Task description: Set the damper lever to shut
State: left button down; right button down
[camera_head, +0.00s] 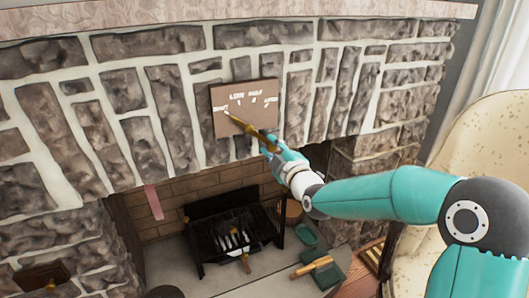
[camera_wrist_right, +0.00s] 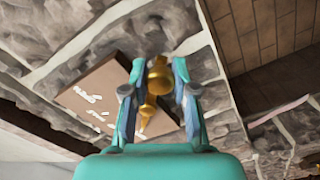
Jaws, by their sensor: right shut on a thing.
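The damper lever (camera_head: 250,127) is a brass-coloured bar on a brown plate (camera_head: 261,94) on the stone chimney face. Its thin end points up and left, near the plate's left-hand label; the white lettering is too small to read surely. Its thick end runs down and right to my right gripper (camera_head: 270,147). In the right wrist view, the fingers of my right gripper (camera_wrist_right: 158,95) stand on both sides of the brass lever (camera_wrist_right: 158,75), shut on it. The brown plate (camera_wrist_right: 103,85) is behind them. My left gripper is out of view.
Below is the brick firebox with a black grate (camera_head: 232,240). A reddish strip (camera_head: 154,202) hangs at its upper left. A cream armchair (camera_head: 480,150) stands at right, near my right arm.

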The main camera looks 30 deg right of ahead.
jog(key=shift+r, duration=0.1)
jog(key=c, duration=0.9)
grip_release()
jog(key=shift+w+a, duration=0.1)
jog(key=s, duration=1.2)
jog(key=shift+a, duration=0.4)
jog(key=shift+f, duration=0.2)
